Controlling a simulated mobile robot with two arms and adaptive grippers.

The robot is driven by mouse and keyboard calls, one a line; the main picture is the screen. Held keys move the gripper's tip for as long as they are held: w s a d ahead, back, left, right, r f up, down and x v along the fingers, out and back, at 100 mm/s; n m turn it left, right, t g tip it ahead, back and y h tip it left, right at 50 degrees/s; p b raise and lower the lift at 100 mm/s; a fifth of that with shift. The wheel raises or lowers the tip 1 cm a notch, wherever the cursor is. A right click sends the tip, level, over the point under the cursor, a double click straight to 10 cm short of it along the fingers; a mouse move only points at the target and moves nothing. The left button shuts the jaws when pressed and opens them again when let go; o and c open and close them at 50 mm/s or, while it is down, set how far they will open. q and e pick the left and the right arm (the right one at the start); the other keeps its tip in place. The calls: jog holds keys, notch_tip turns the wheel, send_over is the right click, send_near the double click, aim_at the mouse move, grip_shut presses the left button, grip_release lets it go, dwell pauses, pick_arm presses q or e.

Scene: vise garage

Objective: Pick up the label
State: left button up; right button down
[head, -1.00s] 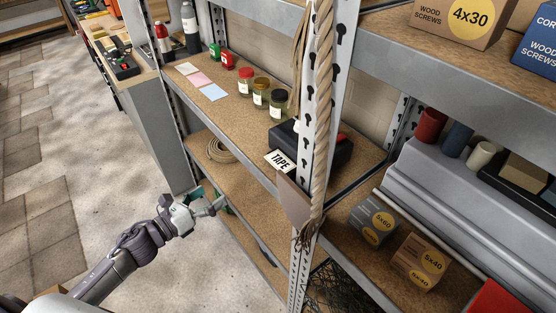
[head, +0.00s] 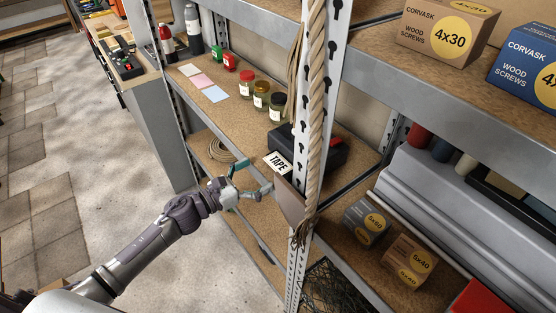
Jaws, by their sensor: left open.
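A white label (head: 277,163) printed "TAPE" is at the front edge of the middle shelf, in front of a black case (head: 325,152). My left gripper (head: 256,175) is open and empty, just left of and below the label, with its fingers pointing toward it. The fingers look apart from the label, though the exact gap in depth is hard to tell. My right gripper is not in view.
A metal post (head: 318,120) with a hanging rope (head: 310,200) and a brown panel (head: 289,200) stands right of the label. Jars (head: 262,96) and coloured cards (head: 201,81) sit on the same shelf. A rope coil (head: 222,150) lies on the shelf below.

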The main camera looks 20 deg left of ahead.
aim_at(269, 177)
pick_arm(q)
jog(key=p+x, duration=0.1)
jog(key=x, duration=0.2)
jog(key=shift+w+d+f, duration=0.15)
jog(key=shift+w, duration=0.15)
jog(key=shift+w+d+f, duration=0.1)
jog(key=shift+w+d, duration=0.05)
jog(key=c, duration=0.5)
